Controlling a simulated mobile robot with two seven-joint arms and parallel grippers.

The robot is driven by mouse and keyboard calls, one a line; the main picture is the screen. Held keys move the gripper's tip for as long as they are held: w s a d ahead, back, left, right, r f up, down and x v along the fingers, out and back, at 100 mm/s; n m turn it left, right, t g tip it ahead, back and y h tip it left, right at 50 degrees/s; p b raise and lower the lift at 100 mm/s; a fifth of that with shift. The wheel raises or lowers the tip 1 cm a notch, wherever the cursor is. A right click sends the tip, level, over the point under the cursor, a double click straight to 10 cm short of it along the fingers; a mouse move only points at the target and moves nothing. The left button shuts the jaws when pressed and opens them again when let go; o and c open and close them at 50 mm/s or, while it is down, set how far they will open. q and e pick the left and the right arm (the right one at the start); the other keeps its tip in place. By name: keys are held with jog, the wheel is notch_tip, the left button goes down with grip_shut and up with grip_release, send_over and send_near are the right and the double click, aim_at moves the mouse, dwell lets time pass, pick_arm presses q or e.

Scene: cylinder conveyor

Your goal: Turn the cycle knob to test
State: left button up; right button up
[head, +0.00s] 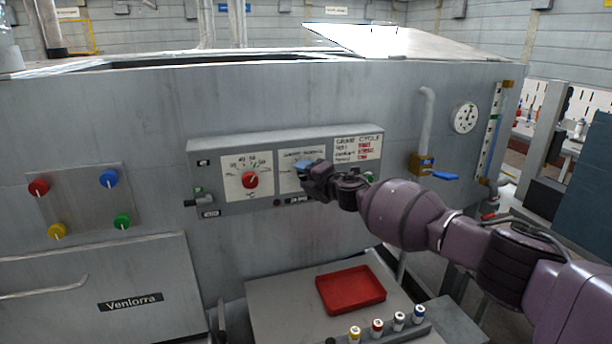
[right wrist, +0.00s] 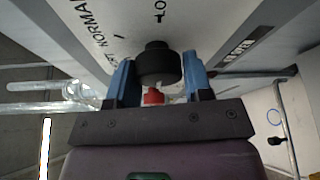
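The cycle knob (right wrist: 158,62) is round and black on the white-labelled panel in the right wrist view. In the head view my right gripper (head: 306,178) is at the cycle plate and hides the knob. A small red part (right wrist: 153,97) shows below the knob between the fingers. The knob's pointer direction cannot be made out. My left gripper is not in view.
A red dial knob (head: 250,180) is left of the cycle plate on the grey control box (head: 225,150). A guide card (head: 357,148) is to its right. A red tray (head: 350,290) and several small capped bottles are below. A blue-handled valve (head: 445,176) is at right.

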jog(key=o, duration=0.4)
jog(key=shift+c, duration=0.2)
jog(key=shift+s, duration=0.1)
jog(key=v, duration=1)
jog(key=shift+s+d+b, duration=0.25)
jog(key=shift+b, duration=0.1)
jog(key=shift+r, duration=0.1)
